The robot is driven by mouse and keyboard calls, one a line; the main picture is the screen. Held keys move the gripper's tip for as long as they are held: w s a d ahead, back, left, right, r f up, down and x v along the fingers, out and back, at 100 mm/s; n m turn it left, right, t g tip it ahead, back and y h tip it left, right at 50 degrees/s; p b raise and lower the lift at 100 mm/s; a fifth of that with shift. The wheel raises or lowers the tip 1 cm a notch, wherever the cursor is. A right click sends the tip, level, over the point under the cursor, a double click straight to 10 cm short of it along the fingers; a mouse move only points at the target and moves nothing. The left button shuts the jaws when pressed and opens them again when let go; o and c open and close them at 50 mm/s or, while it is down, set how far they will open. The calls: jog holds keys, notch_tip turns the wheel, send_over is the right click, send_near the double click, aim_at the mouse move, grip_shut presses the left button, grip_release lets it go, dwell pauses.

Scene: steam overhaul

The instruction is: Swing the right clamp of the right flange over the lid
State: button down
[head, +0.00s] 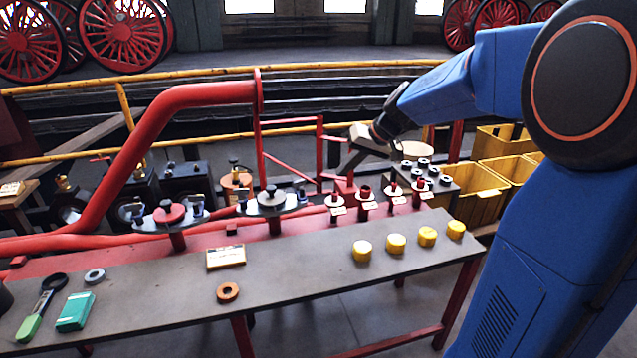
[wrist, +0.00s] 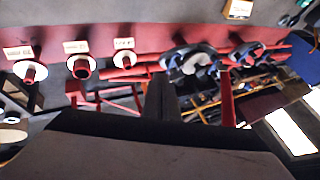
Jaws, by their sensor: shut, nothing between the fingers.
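The right flange (head: 285,207) carries a grey lid with a dark knob (head: 271,196). Its right clamp (head: 299,190), small and blue-grey, stands at the rim beside the lid, and its left clamp (head: 243,198) is on the opposite side. I cannot tell the exact angle of either arm. In the wrist view the right flange (wrist: 192,64) is small and partly dark. My gripper (head: 346,170) is shut and empty, to the right of the right clamp and apart from it in the head view. Its dark fingers (wrist: 160,98) show in the wrist view.
The left flange (head: 150,223) with a red lid stands to the left. Several red pipe stubs (head: 365,195) with tags stand right of the right flange. Yellow caps (head: 396,243) and a brown ring (head: 228,292) lie on the grey bench. A thick red pipe (head: 150,125) rises behind.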

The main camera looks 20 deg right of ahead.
aim_at(301, 190)
jog(key=shift+w+d, duration=0.15)
jog(key=shift+w, duration=0.05)
jog(key=w+a+f, duration=0.5)
jog(key=a+f, duration=0.3)
dwell(0.7)
